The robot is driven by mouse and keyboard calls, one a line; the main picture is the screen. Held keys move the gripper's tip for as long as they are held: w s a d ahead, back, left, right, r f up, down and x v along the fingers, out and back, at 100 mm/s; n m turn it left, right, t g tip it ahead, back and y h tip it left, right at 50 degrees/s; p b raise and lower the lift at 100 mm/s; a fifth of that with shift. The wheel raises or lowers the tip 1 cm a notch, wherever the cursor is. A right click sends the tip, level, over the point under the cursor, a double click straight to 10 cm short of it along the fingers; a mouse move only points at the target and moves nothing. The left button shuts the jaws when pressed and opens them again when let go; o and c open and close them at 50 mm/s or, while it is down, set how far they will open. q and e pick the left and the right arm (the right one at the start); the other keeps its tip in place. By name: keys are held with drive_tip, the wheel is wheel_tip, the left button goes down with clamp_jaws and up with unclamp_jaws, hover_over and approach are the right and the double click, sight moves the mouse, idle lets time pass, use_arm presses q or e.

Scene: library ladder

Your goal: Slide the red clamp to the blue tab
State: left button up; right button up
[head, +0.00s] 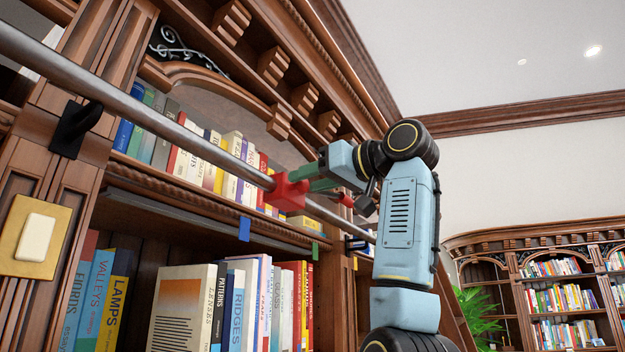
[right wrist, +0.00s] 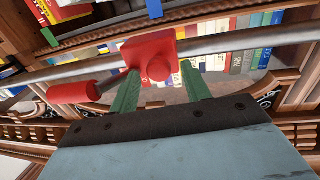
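The red clamp (head: 290,191) sits around a long metal rail in front of the bookcase. It also shows in the right wrist view (right wrist: 148,50), with a round red knob and a red handle (right wrist: 75,92) to one side. The blue tab (head: 244,229) hangs on the shelf edge below the rail; in the right wrist view the blue tab (right wrist: 155,9) lies nearly in line with the clamp. My right gripper (head: 312,182) has its green fingers apart, one on each side of the clamp's knob, with gaps beside the knob. Firm contact cannot be seen. My left gripper is out of view.
A green tab (head: 315,251) hangs further right on the shelf edge. The rail (head: 150,115) is held by a black bracket (head: 75,128) at left. Books fill the shelves behind it. A light switch (head: 37,236) is on the left post.

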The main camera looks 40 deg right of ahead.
drive_tip(key=shift+s, duration=0.45)
drive_tip(key=s+d+b, duration=0.1)
drive_tip(key=s+b, duration=0.2)
drive_tip(key=s, duration=0.9)
drive_tip(key=shift+s+d+b, duration=0.25)
drive_tip(key=shift+d+b, duration=0.05)
